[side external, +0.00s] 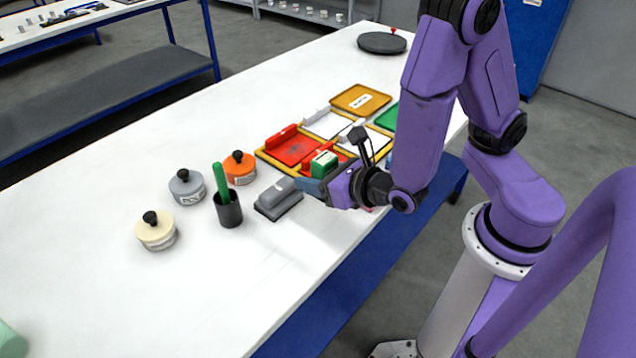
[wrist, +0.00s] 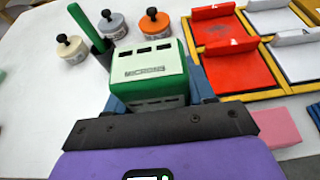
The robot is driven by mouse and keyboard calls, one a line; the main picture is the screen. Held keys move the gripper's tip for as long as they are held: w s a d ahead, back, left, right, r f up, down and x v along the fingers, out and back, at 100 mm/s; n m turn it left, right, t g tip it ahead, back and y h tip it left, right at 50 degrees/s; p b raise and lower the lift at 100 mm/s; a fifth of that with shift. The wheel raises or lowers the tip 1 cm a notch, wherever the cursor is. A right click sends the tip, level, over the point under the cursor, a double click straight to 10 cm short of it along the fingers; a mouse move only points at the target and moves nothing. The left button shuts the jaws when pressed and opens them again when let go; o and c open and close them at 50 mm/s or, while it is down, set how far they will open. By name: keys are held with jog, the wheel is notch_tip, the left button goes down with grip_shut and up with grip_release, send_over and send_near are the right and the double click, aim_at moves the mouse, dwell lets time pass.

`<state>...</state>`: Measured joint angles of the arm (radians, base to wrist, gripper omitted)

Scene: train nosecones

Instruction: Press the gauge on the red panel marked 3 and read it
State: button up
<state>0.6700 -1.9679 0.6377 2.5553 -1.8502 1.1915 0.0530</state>
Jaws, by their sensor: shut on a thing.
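The green and white gauge (wrist: 150,78), with MICRONS on its face, is gripped in my gripper (wrist: 155,100). In the side view the gauge (side external: 323,163) stands up from the blue fingers of my gripper (side external: 316,184), beside the rack's near edge. Two red panels, a far one (wrist: 222,30) and a near one (wrist: 240,70), lie in a yellow-edged rack to the right of the gauge in the wrist view. In the side view the far red panel (side external: 290,148) shows clearly and the gauge partly covers the near one. I cannot read a 3 on either, nor any gauge reading.
White panels (wrist: 280,20) fill the neighbouring rack cells. A grey case (side external: 278,200), a dark cup (side external: 228,209) with a green marker, and orange (side external: 239,169), grey (side external: 187,187) and cream (side external: 156,231) jars stand left of my gripper. A pink block (wrist: 278,128) lies near the rack.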

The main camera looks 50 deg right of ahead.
jog(key=w+d+r+m+g+h, duration=0.1)
jog(key=w+d+m+g+h, duration=0.65)
jog(key=d+m+h, duration=0.4)
jog(key=shift+s+d+f+m+g, duration=0.3)
jog(key=shift+d+f+m+g, duration=0.4)
jog(key=shift+f+m+g, duration=1.05)
jog(key=shift+s+d+f+m+g, duration=0.3)
jog(key=shift+d+f+m+g, duration=0.55)
jog(key=shift+m+g, duration=1.6)
jog(key=shift+s+d+f+m+g, duration=0.3)
jog(key=shift+d+f+m+g, duration=0.2)
jog(key=shift+f+m+g, duration=1.3)
jog(key=shift+r+g, duration=0.15)
jog(key=shift+g, duration=0.3)
